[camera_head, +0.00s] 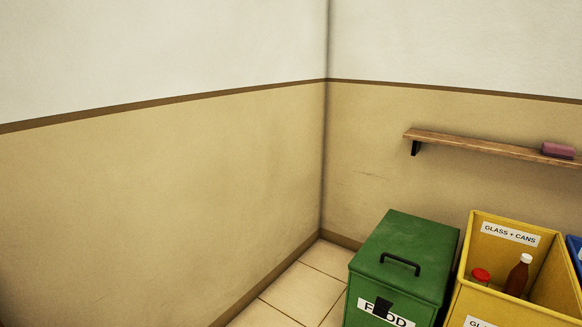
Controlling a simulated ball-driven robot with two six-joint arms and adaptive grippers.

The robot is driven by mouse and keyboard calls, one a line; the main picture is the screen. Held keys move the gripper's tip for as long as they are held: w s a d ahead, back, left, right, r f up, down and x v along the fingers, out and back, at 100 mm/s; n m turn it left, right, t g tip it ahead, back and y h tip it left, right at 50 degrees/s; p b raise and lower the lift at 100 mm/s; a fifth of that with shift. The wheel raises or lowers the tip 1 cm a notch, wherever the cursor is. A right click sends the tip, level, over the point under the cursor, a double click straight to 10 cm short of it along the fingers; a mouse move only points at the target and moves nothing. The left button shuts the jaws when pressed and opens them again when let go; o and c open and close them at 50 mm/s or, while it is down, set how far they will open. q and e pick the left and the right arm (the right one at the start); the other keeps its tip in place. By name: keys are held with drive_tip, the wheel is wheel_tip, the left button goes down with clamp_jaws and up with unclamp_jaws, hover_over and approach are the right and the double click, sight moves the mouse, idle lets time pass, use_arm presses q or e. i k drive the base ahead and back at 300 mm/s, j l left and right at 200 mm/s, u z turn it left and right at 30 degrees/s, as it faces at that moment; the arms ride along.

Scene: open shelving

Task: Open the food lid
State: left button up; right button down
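The green food bin (368,284) stands at the lower right of the head view, near the room corner. Its green lid (408,236) lies shut on top. A black handle (400,264) is fixed on the lid. The front carries a white label reading FOOD (402,321), partly covered by a small black piece (383,308). The bin's lower part is cut off by the picture's bottom edge. Neither of my grippers shows in this view.
A yellow open bin (461,298) labelled GLASS + CANS stands just right of the green bin, holding a brown bottle (518,276) and a red-topped item (481,275). A blue bin (575,248) shows at the right edge. A wooden shelf (480,147) with a pink block (558,150) is above. Tiled floor (300,290) is clear on the left.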

sight(410, 253)
drive_tip(key=i+z, duration=0.1)
drive_tip(key=z, duration=0.4)
drive_tip(key=i+z, duration=0.1)
drive_tip(key=z, duration=0.35)
drive_tip(key=j+z, duration=0.1)
drive_tip(key=z, duration=0.4)
drive_tip(key=i+j+z, duration=0.1)
drive_tip(key=z, duration=0.35)
drive_tip(key=j+z, duration=0.15)
drive_tip(key=z, duration=0.35)
drive_tip(key=i+j+z, duration=0.1)
drive_tip(key=j+z, duration=0.2)
drive_tip(key=j, duration=0.45)
drive_tip(key=j+z, duration=0.3)
drive_tip(key=j, duration=0.4)
